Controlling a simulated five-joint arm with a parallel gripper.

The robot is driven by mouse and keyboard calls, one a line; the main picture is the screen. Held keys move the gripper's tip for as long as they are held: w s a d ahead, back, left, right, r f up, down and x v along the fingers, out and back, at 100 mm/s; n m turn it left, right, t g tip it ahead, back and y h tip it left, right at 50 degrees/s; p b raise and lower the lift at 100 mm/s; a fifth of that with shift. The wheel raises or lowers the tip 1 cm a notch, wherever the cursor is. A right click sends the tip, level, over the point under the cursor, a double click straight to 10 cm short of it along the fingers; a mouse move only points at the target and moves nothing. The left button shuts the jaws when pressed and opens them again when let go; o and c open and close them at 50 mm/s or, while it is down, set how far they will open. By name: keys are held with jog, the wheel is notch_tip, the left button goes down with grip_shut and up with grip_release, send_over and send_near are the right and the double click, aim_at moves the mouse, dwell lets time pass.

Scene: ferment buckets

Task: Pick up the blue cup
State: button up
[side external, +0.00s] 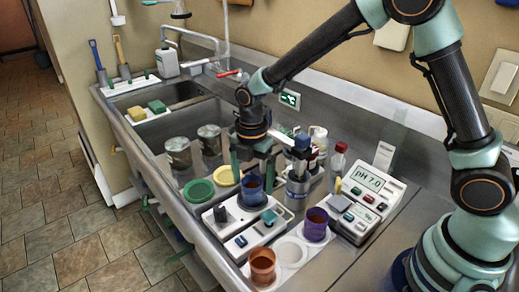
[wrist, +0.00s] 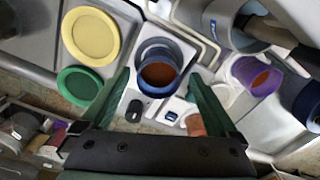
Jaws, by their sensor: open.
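The blue cup (side external: 252,188) stands upright on a white device with a dark post beside it. In the wrist view the blue cup (wrist: 158,54) is seen from above, with brown-orange contents inside its rim. My gripper (side external: 252,176) is above and around the cup in the side view, pointing down, with a finger on either side. In the wrist view my gripper (wrist: 160,78) has its two green fingers apart, with the cup between and slightly beyond them. Gaps show beside the cup, so I see no grip on it.
A purple cup (side external: 316,225) and an orange-brown cup (side external: 262,264) stand on the near right. A green lid (side external: 198,191) and a yellow lid (side external: 226,175) lie to the left. A pH meter (side external: 368,193) and a container of tools (side external: 298,188) are close on the right.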

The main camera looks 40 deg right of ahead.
jog(key=shift+a+f, duration=0.1)
jog(key=shift+f, duration=1.4)
jog(key=shift+c, duration=0.3)
grip_shut()
jog(key=shift+r, duration=0.1)
